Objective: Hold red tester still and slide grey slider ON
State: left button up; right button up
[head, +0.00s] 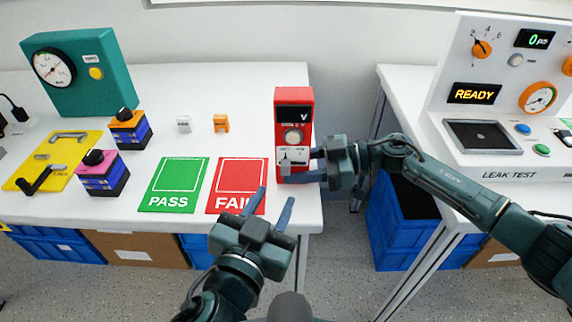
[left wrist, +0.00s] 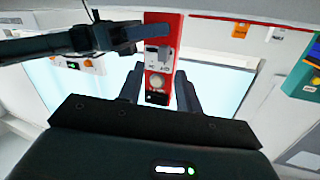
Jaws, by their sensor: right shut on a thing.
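The red tester (head: 307,122) stands near the right end of the white table, with a dark display, a round knob and a grey slider (head: 285,162) low on its front. My right gripper (head: 301,166) reaches in from the right and is shut on the tester's lower part. My left gripper (head: 277,196) is open and empty at the table's front edge, below the tester and apart from it. In the left wrist view the tester (left wrist: 152,30) appears upside down beyond the open fingers, with the grey slider (left wrist: 164,53) visible. The slider's exact setting is too small to read.
A green PASS card (head: 173,184) and a red FAIL card (head: 238,184) lie left of the tester. A leak-test station (head: 490,110) stands on a separate right table.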

aim_at(286, 172)
pick_arm(q)
jog(key=shift+w+d+f+n+y, duration=0.1)
jog(key=shift+w+d+n+y, duration=0.25)
jog(key=shift+w+n+y, duration=0.6)
jog(key=shift+w+d+r+n+y, duration=0.1)
jog(key=shift+w+d+n+y, duration=0.25)
jog(key=shift+w+n+y, duration=0.6)
jog(key=shift+w+d+f+n+y, duration=0.1)
jog(key=shift+w+d+n+y, duration=0.25)
jog(key=shift+w+n+y, duration=0.55)
jog(key=shift+w+h, duration=0.2)
jog(key=shift+h, duration=0.1)
grip_shut()
